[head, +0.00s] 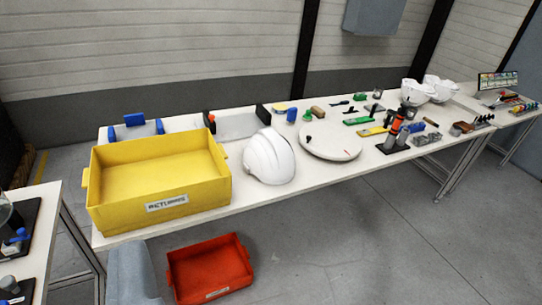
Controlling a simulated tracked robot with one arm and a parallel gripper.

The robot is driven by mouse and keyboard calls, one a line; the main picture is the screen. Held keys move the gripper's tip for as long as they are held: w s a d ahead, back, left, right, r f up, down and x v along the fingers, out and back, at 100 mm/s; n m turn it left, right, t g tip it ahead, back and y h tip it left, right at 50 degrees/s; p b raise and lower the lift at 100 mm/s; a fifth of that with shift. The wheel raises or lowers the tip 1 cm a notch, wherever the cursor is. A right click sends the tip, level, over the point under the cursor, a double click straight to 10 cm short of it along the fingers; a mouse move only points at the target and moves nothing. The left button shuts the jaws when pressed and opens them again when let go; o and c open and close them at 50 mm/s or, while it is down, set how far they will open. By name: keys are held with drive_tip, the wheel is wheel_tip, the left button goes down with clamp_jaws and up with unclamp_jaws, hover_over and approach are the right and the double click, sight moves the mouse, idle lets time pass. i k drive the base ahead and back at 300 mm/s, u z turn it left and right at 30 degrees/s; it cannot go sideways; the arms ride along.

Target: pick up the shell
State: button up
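A white helmet shell (269,157) rests on the long white table, just right of a yellow crate.
The yellow crate (116,209), labelled as returns, looks empty. A round white disc (331,143) lies right of the near shell, with tools and small parts beyond. A red bin (210,270) stands on the floor below the table. The floor in front at right is clear.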

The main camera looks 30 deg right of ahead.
sight(268, 155)
drive_tip(key=k, duration=1.3)
drive_tip(key=z, duration=0.5)
drive_tip(key=i, duration=0.75)
drive_tip(key=z, duration=0.9)
drive_tip(key=i, duration=1.65)
drive_tip(key=u, duration=0.65)
drive_tip(key=i, duration=0.9)
drive_tip(key=u, duration=0.6)
drive_tip(key=k, duration=0.75)
drive_tip(key=u, duration=0.2)
